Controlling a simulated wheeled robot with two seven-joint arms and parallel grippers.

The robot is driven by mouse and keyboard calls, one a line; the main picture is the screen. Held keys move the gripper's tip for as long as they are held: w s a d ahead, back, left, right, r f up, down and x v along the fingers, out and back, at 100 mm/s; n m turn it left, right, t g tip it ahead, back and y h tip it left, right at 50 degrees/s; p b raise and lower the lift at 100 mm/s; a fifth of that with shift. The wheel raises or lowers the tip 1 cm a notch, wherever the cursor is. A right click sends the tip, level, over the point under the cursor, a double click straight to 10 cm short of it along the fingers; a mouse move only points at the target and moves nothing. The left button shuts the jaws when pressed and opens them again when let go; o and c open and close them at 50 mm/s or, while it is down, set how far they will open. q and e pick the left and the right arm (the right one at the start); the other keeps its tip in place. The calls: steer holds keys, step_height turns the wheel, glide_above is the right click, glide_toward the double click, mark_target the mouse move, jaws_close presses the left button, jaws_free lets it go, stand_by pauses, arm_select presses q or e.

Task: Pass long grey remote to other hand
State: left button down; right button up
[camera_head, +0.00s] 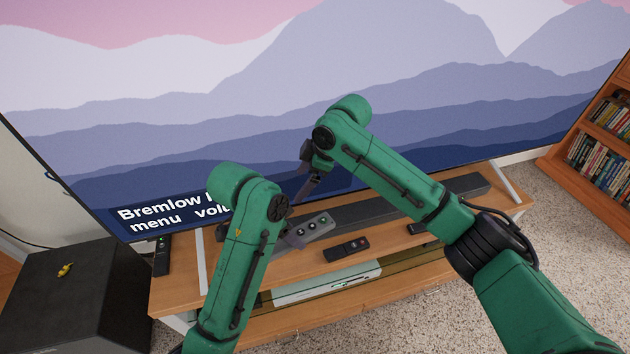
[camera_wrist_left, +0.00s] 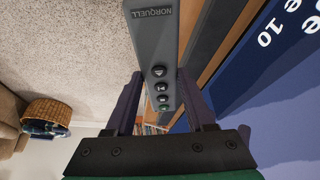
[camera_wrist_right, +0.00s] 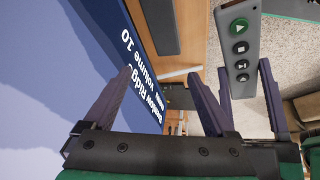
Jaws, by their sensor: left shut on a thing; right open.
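The long grey remote (camera_head: 317,226) is held by my left gripper (camera_head: 291,239) above the media console, in front of the TV. In the left wrist view the remote (camera_wrist_left: 153,37) lies between the two fingers, with its buttons near them and its NORQUELL end reaching away. My right gripper (camera_head: 308,186) is open, a little above and beyond the remote in the head view. In the right wrist view the remote (camera_wrist_right: 239,58) shows on the right side, close to the right-hand finger. Whether they touch cannot be told.
A black remote (camera_head: 346,249) lies on the wooden console (camera_head: 300,263), and another (camera_head: 162,256) at its left end. A soundbar (camera_head: 457,189) runs along below the large TV (camera_head: 180,120). A black box (camera_head: 75,310) stands left and a bookshelf (camera_head: 598,150) right.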

mark_target(315, 223)
arm_select(q)
steer(key=shift+s, duration=0.1)
arm_select(e)
steer(key=s+d+r+n+g+h, duration=0.25)
steer(key=s+r+n+h, duration=0.25)
steer(key=s+r+n, duration=0.25)
steer(key=shift+t, duration=0.35)
steer(key=f, duration=1.2)
steer(key=shift+s+f, duration=0.1)
steer(key=shift+s, duration=0.15)
steer(key=shift+c, duration=0.3)
jaws_close()
arm_select(q)
steer(key=shift+c, duration=0.9)
jaws_free()
